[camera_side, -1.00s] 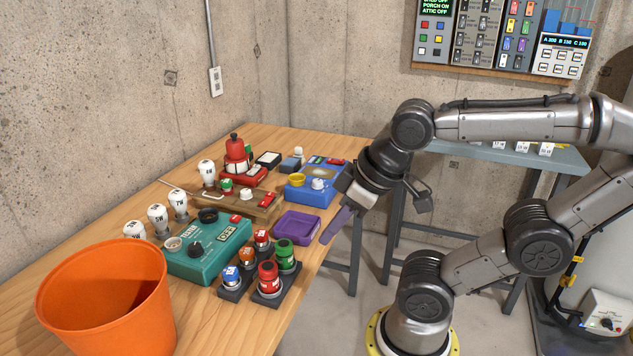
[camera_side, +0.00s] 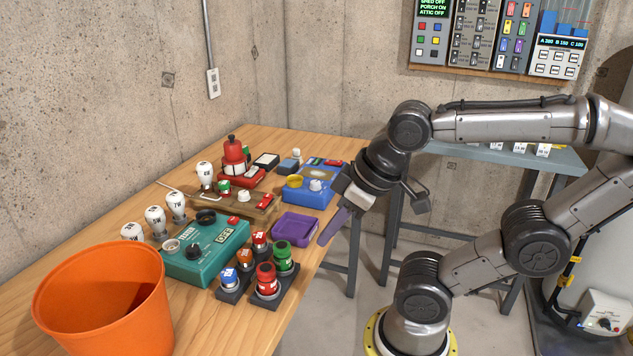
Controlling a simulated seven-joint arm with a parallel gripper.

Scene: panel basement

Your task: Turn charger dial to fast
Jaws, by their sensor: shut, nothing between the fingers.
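No label I can read says charger, so I cannot tell which dial is the charger's. A blue box (camera_side: 322,200) farther back has a yellow round part (camera_side: 295,182) and a white knob (camera_side: 315,186). A small white box (camera_side: 606,312) at the lower right has a black knob (camera_side: 604,323). My gripper (camera_side: 324,239) is shut and empty, pointing down at the table's right edge, right of the purple tray (camera_side: 308,226).
An orange bucket (camera_side: 105,305) stands at the table's front left. White bulbs (camera_side: 155,218) line the left side. Red, green, blue and orange cylinders stand in dark holders (camera_side: 268,299). A red device (camera_side: 236,160) is at the back. A panel (camera_side: 500,40) hangs on the wall.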

